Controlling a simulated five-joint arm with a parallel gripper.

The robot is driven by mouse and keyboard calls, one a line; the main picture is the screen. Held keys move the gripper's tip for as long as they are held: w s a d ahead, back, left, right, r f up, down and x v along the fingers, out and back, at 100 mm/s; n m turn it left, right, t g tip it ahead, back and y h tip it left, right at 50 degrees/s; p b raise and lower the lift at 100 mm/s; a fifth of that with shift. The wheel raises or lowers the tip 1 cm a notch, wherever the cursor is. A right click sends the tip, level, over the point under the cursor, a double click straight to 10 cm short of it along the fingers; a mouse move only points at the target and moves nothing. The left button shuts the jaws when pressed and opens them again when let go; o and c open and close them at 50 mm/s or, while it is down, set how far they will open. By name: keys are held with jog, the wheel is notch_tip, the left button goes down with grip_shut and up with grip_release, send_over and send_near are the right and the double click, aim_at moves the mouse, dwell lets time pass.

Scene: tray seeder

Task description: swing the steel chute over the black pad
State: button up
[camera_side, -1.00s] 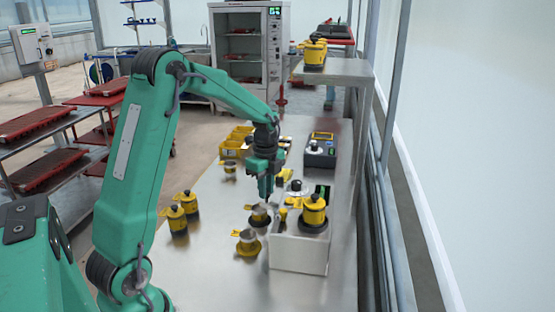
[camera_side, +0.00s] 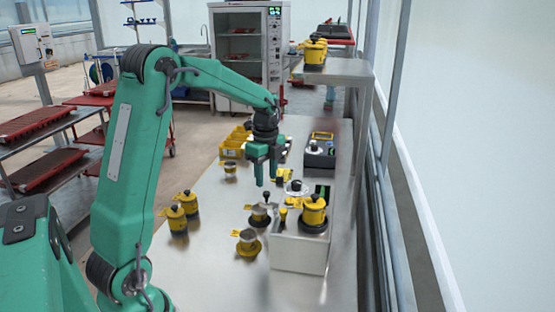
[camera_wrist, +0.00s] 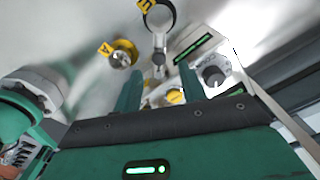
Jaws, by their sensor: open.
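My gripper (camera_side: 265,180) is open and empty, with its fingers pointing down above the bench. Below and near it in the side view stands a small steel piece with a dark knob (camera_side: 260,213) by a yellow tag; I cannot tell for certain whether this is the chute. In the wrist view, a steel stem (camera_wrist: 159,45) shows ahead, between the directions of my two fingers (camera_wrist: 160,72), with a dark ring beyond it. The black pad cannot be told apart with certainty in either view.
A grey box (camera_side: 298,255) carries a yellow canister (camera_side: 313,209). A yellow-based cup (camera_side: 247,242) and two yellow canisters (camera_side: 183,211) stand to the left. Yellow bins (camera_side: 235,143) and a dark dial instrument (camera_side: 320,151) are farther back.

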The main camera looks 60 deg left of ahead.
aim_at(267, 194)
jog(key=shift+r, duration=1.75)
jog(key=s+d+r+n+t, duration=0.1)
jog(key=s+d+r+n, duration=0.25)
jog(key=d, duration=0.25)
jog(key=s+d+r+n+t, duration=0.2)
jog(key=s+d+r+n, duration=0.15)
jog(key=s+d, duration=0.2)
jog(key=s+d+f+n+t, duration=0.2)
jog(key=s+d+n, duration=0.5)
jog(key=s, duration=0.2)
jog(key=shift+s+d+n+t, duration=0.15)
jog(key=shift+s+n+t, duration=0.15)
jog(key=shift+s+n, duration=0.1)
